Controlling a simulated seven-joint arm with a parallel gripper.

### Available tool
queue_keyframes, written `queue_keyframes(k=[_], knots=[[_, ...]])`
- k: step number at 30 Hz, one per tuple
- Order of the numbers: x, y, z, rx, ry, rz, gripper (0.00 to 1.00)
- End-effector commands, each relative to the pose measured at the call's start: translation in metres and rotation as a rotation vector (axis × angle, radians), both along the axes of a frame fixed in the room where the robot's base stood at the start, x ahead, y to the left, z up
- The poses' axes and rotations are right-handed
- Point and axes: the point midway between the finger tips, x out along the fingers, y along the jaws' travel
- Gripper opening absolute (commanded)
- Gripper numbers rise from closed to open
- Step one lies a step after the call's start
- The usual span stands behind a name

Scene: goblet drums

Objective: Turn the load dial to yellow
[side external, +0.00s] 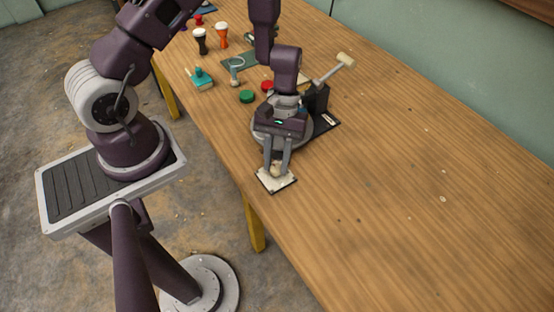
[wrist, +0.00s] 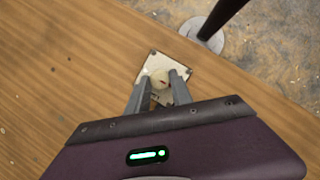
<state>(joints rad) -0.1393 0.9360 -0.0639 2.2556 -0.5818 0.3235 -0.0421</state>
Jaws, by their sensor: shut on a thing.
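The load dial is a cream round knob (wrist: 160,79) on a small pale square plate (side external: 276,184) near the table's front edge. In the wrist view the plate (wrist: 174,60) has dark corner screws and the knob shows a small reddish mark. My gripper (side external: 277,172) points down over the plate, its two grey fingers on either side of the knob. In the wrist view the fingers (wrist: 161,86) are shut on the knob. No yellow mark can be made out on the plate, and the fingers hide part of it.
The table's right side (side external: 430,200) is clear.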

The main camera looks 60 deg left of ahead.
Motion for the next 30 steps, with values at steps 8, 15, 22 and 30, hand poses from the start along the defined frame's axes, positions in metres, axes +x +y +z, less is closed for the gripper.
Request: queue_keyframes(k=[8,15,22,30], knots=[[0.0004,0.001,-0.0003,0.002,-0.003,0.069,0.0],[0.0004,0.001,-0.0004,0.002,-0.003,0.082,0.0],[0.0003,0.001,-0.0005,0.002,-0.002,0.081,0.0],[-0.0002,0.0008,-0.0004,0.0,-0.001,0.08,0.48]])
